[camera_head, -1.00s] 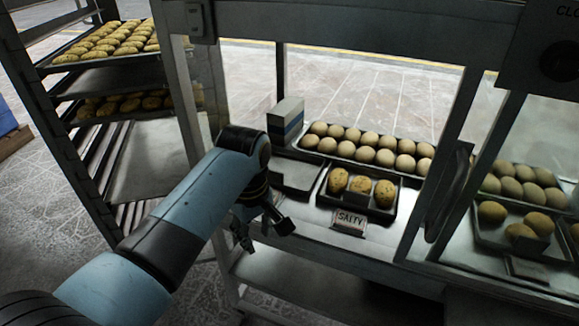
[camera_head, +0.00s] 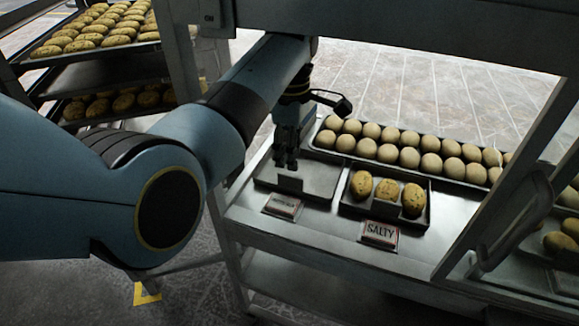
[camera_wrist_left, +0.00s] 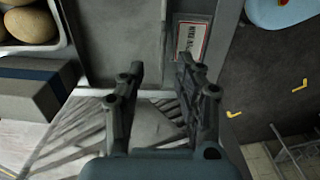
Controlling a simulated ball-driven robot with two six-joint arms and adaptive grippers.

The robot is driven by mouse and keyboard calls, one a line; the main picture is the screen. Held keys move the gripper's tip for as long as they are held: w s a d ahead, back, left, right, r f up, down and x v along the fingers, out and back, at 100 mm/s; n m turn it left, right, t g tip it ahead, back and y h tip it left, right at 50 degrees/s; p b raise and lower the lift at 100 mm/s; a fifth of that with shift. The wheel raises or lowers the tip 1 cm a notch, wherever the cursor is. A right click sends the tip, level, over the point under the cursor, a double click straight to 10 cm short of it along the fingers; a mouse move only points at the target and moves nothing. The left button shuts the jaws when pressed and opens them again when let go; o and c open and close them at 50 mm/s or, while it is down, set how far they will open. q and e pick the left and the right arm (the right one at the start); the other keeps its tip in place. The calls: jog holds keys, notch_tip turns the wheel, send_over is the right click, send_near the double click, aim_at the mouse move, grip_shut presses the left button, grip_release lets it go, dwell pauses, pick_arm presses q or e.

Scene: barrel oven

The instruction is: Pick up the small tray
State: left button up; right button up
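An empty small dark tray (camera_head: 325,181) lies on the metal counter, with a small upright tag at its front edge. It also shows in the left wrist view (camera_wrist_left: 120,40), beyond the fingers. My left gripper (camera_head: 286,163) points down over the tray's left part. Its two fingers stand apart with nothing between them in the left wrist view (camera_wrist_left: 160,70). I cannot tell whether the fingertips touch the tray. A similar small tray (camera_head: 350,207) with three speckled buns sits to the right. My right gripper is not in view.
A long tray of pale buns (camera_head: 345,157) lies behind. A grey box with a blue stripe (camera_wrist_left: 35,93) stands close by in the left wrist view. Red-edged cards (camera_head: 283,206) (camera_head: 380,232) lie in front. A bun rack is at left.

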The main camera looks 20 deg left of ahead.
aim_at(290, 176)
pick_arm(q)
jog(key=f, duration=0.2)
jog(key=f+b, duration=0.1)
jog(key=f, duration=0.1)
jog(key=f+b, duration=0.1)
jog(key=f, duration=0.1)
jog(key=shift+s+f, duration=0.25)
jog(key=shift+f+b, duration=0.3)
jog(key=shift+f, duration=0.05)
jog(key=shift+c, duration=1.4)
grip_shut()
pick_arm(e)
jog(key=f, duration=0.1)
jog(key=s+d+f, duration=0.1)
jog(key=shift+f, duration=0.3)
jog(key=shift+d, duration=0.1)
